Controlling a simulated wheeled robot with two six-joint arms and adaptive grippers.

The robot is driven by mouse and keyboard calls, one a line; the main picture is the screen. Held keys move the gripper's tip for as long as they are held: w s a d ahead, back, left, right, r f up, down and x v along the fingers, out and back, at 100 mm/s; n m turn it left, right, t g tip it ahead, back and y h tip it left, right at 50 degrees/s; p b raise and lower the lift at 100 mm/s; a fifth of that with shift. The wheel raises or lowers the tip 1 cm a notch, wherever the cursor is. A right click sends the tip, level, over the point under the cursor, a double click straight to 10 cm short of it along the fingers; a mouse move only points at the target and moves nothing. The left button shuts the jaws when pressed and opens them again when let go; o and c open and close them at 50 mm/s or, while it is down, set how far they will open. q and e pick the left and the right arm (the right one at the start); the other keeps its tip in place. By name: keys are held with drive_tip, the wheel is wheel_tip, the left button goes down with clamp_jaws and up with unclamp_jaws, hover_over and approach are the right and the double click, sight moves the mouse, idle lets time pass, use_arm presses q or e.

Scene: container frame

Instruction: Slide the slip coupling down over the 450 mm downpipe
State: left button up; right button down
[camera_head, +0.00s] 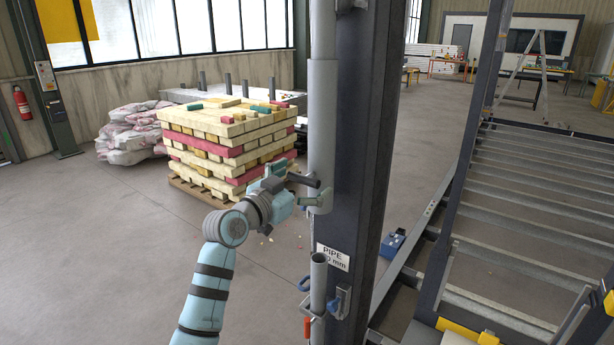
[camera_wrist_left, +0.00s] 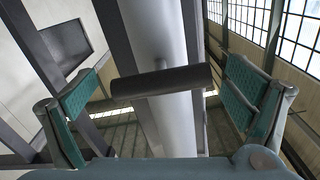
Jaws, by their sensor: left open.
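A wide grey sleeve, which looks like the slip coupling (camera_head: 322,120), sits upright on a narrower pipe (camera_head: 322,30) along a dark steel post. A dark bar handle (camera_head: 303,180) stands off it on a short stub. The sleeve also shows in the left wrist view (camera_wrist_left: 160,45), with the handle (camera_wrist_left: 165,82) across it. My left gripper (camera_head: 301,186) is open at the handle; in the wrist view its green-padded fingers (camera_wrist_left: 165,98) are spread either side, apart from it. Below, a short open-topped grey pipe (camera_head: 318,280) stands in brackets, apart from the sleeve. My right gripper is not in view.
The dark post (camera_head: 358,130) stands directly behind the sleeve. A sign (camera_head: 332,258) reading "PIPE" and "mm" is partly hidden. A blue clamp (camera_head: 305,284) is beside the short pipe. A timber stack (camera_head: 225,140) stands behind my left arm. Open floor lies left.

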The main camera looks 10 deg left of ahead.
use_arm(q)
drive_tip(key=shift+w+d, duration=0.1)
drive_tip(key=shift+w, duration=0.45)
drive_tip(key=shift+c, duration=0.3)
drive_tip(key=c, duration=1.5)
wheel_tip(320, 180, down, 22)
drive_tip(key=b, duration=1.7)
drive_tip(key=shift+r, duration=0.25)
drive_tip(key=shift+d+r, duration=0.1)
drive_tip(key=o, duration=1.6)
drive_tip(key=shift+c, duration=0.2)
